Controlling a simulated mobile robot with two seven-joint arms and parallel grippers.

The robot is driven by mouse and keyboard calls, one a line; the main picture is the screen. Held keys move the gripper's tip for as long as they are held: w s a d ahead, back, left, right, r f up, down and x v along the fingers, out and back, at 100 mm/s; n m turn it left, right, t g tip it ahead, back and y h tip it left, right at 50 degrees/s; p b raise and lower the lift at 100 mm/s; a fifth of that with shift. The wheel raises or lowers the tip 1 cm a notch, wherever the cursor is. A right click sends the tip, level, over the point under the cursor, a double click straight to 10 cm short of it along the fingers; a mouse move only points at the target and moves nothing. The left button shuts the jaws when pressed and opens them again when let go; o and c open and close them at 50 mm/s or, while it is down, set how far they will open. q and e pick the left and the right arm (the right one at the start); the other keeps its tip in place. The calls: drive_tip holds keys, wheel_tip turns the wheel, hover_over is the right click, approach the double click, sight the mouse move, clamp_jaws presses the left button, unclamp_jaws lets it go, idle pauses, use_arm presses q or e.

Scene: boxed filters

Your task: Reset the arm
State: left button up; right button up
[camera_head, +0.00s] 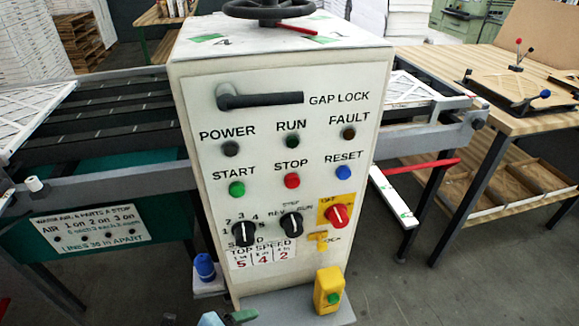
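Neither of my grippers can be made out in the head view, and no arm of mine clearly shows. A white control cabinet (270,110) stands upright in the middle. It has a black gap lock handle (260,99), a green start button (237,189), a red stop button (292,181) and a blue reset button (344,172). Below them are two black knobs (244,233) and a red rotary switch (337,215) on a yellow plate. The power, run and fault lamps look dark.
A conveyor (110,105) runs behind the cabinet. A wooden table (530,95) with a lever fixture (520,90) stands at right. A yellow box with a green button (328,290) and a blue object (205,267) sit low by the cabinet. Floor at lower right is clear.

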use_arm(q)
drive_tip(key=s+a+f+n+y, duration=0.1)
drive_tip(key=s+a+f+n, duration=0.2)
drive_tip(key=n, duration=0.5)
drive_tip(key=s+a+f+n+t+y, duration=0.1)
drive_tip(key=s+a+f+n+y, duration=0.1)
drive_tip(key=s+f+n, duration=0.3)
drive_tip(key=s+a+f+n+t+y, duration=0.1)
drive_tip(key=s+a+f+n+y, duration=0.1)
drive_tip(key=s+a+f+n, duration=0.2)
drive_tip(key=s+n, duration=0.3)
drive_tip(key=n, duration=0.5)
drive_tip(key=shift+a+f, duration=0.25)
drive_tip(key=shift+a, duration=0.1)
drive_tip(key=shift+c, duration=0.4)
